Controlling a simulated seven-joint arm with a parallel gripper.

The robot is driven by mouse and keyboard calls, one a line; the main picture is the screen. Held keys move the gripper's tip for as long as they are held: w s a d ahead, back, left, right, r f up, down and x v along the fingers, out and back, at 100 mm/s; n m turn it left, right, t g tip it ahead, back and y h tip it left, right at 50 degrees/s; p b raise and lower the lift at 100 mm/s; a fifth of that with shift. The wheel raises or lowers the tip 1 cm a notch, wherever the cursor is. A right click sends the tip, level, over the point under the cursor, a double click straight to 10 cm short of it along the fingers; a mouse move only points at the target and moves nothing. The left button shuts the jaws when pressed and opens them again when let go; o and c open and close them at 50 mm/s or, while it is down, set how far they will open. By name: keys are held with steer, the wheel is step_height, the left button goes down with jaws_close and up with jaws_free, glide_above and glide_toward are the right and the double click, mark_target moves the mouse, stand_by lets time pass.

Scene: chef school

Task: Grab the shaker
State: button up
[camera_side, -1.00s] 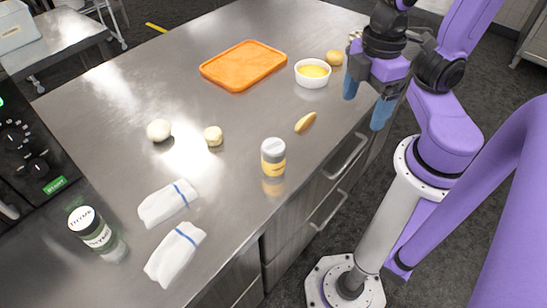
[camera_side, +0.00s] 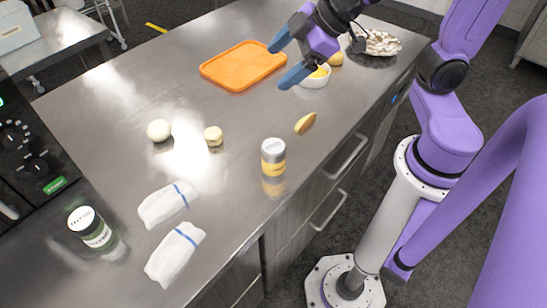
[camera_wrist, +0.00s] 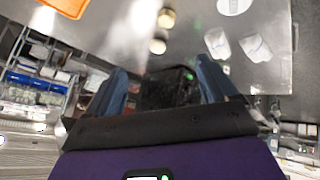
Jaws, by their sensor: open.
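A small shaker (camera_side: 273,157) with a pale lid and a yellow lower part stands upright near the counter's front edge in the side view. A pale round shape at that view's top edge may be the shaker; I cannot tell.
The orange board (camera_side: 232,72) and the white bowl (camera_side: 318,80) with yellow contents lie at the back. Two pale round items (camera_side: 159,130) and two folded towels (camera_side: 168,203) lie left. The counter around the shaker is clear.

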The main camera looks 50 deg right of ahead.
mark_target(264, 162)
steer(key=s+a+n+g+y, duration=0.2)
steer(key=s+n+g+y, duration=0.3)
steer(key=y, duration=0.5)
steer(key=shift+g, duration=0.3)
steer(key=f, duration=1.5)
steer(key=shift+w+a, duration=0.25)
steer(key=shift+w, duration=0.15)
steer(key=shift+x, duration=3.75)
steer(key=shift+d+f, duration=0.1)
steer(key=shift+f, duration=0.1)
steer(key=shift+c, duration=0.3)
steer(key=c, duration=1.1)
